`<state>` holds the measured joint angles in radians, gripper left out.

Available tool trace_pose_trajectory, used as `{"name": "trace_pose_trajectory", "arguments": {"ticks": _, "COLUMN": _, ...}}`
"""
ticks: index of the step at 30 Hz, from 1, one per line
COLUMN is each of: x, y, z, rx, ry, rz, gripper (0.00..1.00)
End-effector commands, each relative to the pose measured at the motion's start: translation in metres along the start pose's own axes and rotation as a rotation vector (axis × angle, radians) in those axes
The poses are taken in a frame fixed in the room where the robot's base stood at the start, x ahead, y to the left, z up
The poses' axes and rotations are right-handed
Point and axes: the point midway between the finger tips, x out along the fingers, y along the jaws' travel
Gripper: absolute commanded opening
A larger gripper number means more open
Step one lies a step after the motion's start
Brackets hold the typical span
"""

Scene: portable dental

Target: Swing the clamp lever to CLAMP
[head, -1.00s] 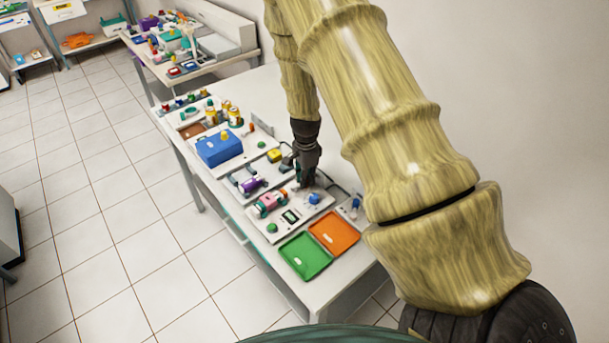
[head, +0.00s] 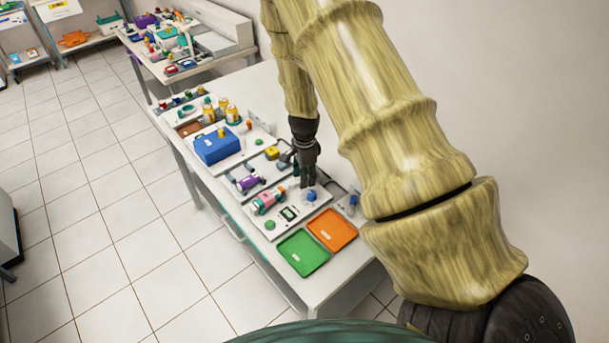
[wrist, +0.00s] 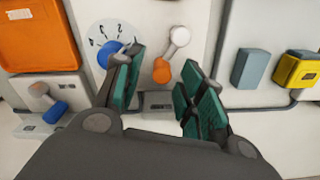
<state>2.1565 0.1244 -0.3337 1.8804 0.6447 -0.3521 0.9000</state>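A lever with an orange handle (wrist: 161,71) and a pale arm is on the white panel in the wrist view. Its pivot is up and to the right of the handle, which points down-left. My gripper (wrist: 163,60) is open, with its teal-padded fingers either side of the handle in the picture; no contact shows. A second lever with a blue handle (wrist: 56,112) is at the left. I cannot read which lever is marked CLAMP. In the head view my gripper (head: 308,183) points down over the panel and hides the orange lever.
A blue dial knob (wrist: 114,58) is close by the left finger. An orange tray (head: 332,229) and a green tray (head: 303,252) are at the table's near end. A grey block (wrist: 251,68) and a yellow block (wrist: 297,70) are to the right in the wrist view.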

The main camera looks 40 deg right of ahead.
Motion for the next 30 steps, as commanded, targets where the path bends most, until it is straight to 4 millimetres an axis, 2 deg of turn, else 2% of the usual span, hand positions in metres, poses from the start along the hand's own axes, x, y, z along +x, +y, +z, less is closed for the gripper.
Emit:
{"name": "trace_pose_trajectory", "arguments": {"ticks": 5, "x": -0.001, "y": 0.000, "z": 0.001, "rx": -0.001, "ry": 0.000, "rz": 0.000, "gripper": 0.40}}
{"name": "trace_pose_trajectory", "arguments": {"ticks": 10, "x": -0.014, "y": -0.001, "z": 0.000, "rx": -0.001, "ry": 0.000, "rz": -0.003, "gripper": 0.40}}
{"name": "trace_pose_trajectory", "arguments": {"ticks": 24, "x": -0.092, "y": -0.001, "z": -0.001, "rx": 0.000, "ry": 0.000, "rz": -0.002, "gripper": 0.40}}
{"name": "trace_pose_trajectory", "arguments": {"ticks": 30, "x": -0.113, "y": 0.000, "z": 0.000, "rx": 0.000, "ry": -0.001, "rz": 0.000, "gripper": 0.40}}
